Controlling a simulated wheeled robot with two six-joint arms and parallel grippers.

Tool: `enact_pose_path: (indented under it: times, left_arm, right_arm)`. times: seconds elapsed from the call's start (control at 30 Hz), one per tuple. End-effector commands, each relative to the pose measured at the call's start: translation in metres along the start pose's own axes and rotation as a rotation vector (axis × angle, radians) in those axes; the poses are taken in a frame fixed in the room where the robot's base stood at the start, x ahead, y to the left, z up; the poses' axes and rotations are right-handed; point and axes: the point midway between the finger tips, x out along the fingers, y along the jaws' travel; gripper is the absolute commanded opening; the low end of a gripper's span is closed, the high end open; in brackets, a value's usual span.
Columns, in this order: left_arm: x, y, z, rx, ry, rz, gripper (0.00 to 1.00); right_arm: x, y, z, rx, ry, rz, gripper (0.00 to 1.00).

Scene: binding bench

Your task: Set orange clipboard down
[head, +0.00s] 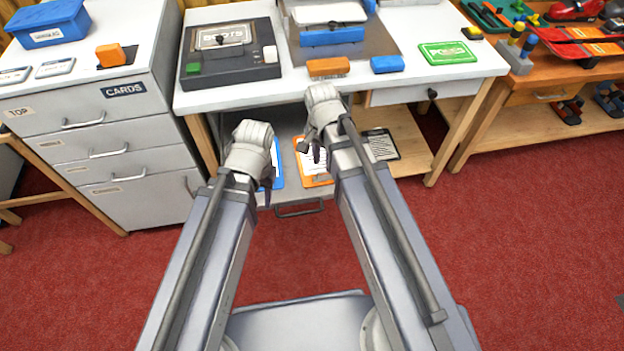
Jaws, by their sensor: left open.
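The orange clipboard (306,181) lies low under the bench top, in the grey pulled-out drawer (293,199). White paper shows on it, and my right arm covers part of it. A blue clipboard (279,178) lies to its left, partly behind my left gripper. A dark clipboard (382,146) with paper lies to its right. My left gripper (265,186) is open beside the blue clipboard, left of the orange one. My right gripper (311,152) is over the orange clipboard in the picture; whether it touches it, or is open or shut, is unclear.
The bench top (420,85) above carries a dark box (230,65), an orange block (328,67), a blue block (387,64) and a green pad (448,53). A grey drawer cabinet (95,125) stands left. Red floor is clear in front.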

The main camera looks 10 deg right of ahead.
Motion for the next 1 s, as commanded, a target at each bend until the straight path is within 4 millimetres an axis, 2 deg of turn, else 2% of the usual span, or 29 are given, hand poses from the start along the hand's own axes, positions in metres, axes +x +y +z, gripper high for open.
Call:
enact_pose_path:
  times: [0.03,0.2,0.3,0.4,0.6,1.0]
  left_arm:
    - [0.0,0.0,0.0,0.0,0.0,0.0,0.45]
    - [0.0,0.0,0.0,0.0,0.0,0.0,0.45]
    - [0.0,0.0,0.0,0.0,0.0,0.0,0.45]
    - [0.0,0.0,0.0,0.0,0.0,0.0,0.45]
    - [0.0,0.0,0.0,0.0,0.0,0.0,0.45]
    - [0.0,0.0,0.0,0.0,0.0,0.0,0.45]
  right_arm:
    - [0.0,0.006,0.022,-0.159,0.004,0.009,0.39]
    - [-0.001,0.017,0.069,-0.672,0.011,0.042,0.39]
    - [-0.002,0.023,0.087,-0.897,0.011,0.057,0.39]
    - [-0.002,0.027,0.099,-1.052,0.01,0.069,0.39]
    - [-0.002,0.029,0.106,-1.168,0.007,0.077,0.39]
    - [-0.002,0.028,0.105,-1.167,0.007,0.077,0.39]
